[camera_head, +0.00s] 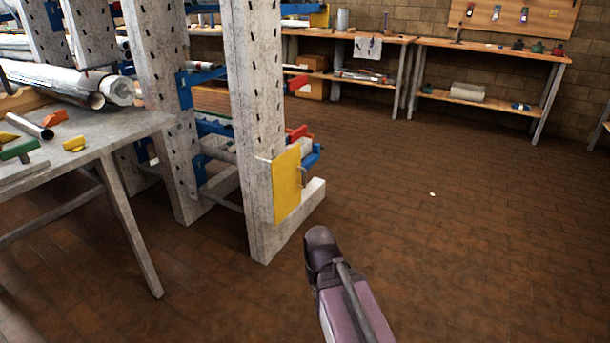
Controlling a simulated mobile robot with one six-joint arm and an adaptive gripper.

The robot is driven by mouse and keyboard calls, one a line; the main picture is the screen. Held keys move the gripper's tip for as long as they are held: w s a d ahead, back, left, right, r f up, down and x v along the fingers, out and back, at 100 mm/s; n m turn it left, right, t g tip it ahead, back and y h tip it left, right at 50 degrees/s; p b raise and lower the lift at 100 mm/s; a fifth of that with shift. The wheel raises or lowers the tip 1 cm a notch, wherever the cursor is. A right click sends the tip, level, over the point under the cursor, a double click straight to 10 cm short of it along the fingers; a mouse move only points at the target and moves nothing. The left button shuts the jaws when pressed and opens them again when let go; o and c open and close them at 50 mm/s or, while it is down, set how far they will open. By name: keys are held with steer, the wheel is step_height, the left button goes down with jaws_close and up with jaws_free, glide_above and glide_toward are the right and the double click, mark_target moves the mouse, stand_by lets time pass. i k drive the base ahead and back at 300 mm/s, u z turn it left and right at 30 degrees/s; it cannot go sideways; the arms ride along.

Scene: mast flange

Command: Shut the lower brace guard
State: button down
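A yellow plate (287,186), which looks like the lower brace guard, stands upright low on the nearest grey post (256,110). A small handle (303,177) shows at its right edge. Behind it, a blue bracket (312,157) and a red part (297,133) show. I cannot tell how far the plate is swung from the post. My arm reaches up from the bottom of the view, with a dark rounded joint (322,246) below and right of the plate, apart from it in the picture. No gripper fingers can be made out.
A grey table (125,128) with tubes and coloured clamps stands at the left. The post's foot (300,208) juts out rightward on the floor. Workbenches (480,48) line the back wall.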

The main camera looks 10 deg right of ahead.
mark_target(286, 169)
steer(key=z, duration=0.2)
steer(key=i, duration=1.15)
steer(key=z, duration=0.55)
